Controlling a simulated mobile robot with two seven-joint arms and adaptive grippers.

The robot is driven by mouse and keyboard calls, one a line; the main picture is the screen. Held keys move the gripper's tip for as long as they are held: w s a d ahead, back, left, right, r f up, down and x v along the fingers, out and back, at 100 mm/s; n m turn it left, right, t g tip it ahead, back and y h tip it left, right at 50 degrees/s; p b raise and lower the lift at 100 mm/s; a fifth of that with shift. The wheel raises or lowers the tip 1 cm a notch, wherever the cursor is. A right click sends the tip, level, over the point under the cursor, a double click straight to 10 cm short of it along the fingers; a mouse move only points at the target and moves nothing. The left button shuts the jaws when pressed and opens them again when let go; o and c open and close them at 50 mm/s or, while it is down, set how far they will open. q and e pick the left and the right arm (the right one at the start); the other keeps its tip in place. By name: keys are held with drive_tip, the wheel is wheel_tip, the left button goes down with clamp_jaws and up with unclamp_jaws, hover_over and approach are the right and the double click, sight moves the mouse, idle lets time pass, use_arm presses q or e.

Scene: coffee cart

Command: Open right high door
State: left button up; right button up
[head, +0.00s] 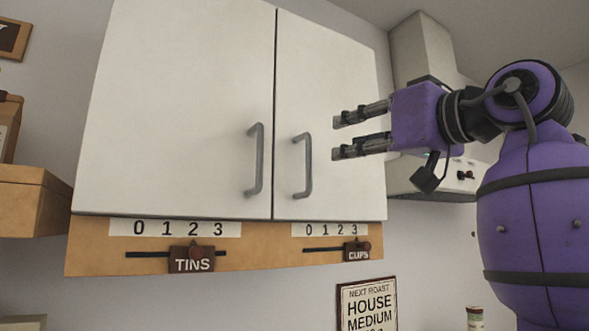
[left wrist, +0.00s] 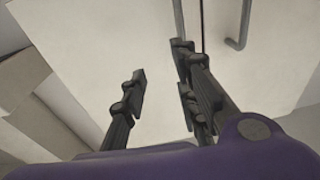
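The right high door (head: 325,70) is a white cabinet door, shut flush beside the left door (head: 180,90). My left gripper (head: 336,137) is open and empty, in front of the right door. In the head view its fingertips point left and appear just right of the handle, apart from it. My right gripper is not in view.
The left door's handle (head: 255,160) is close across the seam. A wooden strip (head: 95,250) with TINS (head: 192,262) and CUPS (head: 357,251) sliders runs beneath. A white hood (head: 425,55) stands right of the cabinet, and a brown box (head: 30,190) left.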

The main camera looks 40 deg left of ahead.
sight(310, 160)
use_arm(q)
drive_tip(key=a+g, duration=0.1)
drive_tip(key=a, duration=0.2)
drive_tip(key=a+f+n+g, duration=0.1)
drive_tip(key=a, duration=0.2)
drive_tip(key=s+a+f+p, duration=0.1)
drive_tip(key=a, duration=0.2)
drive_tip(key=shift+f+n+g+h, duration=0.25)
drive_tip(key=shift+n+g+h, duration=0.05)
drive_tip(key=shift+g, duration=0.1)
clamp_jaws()
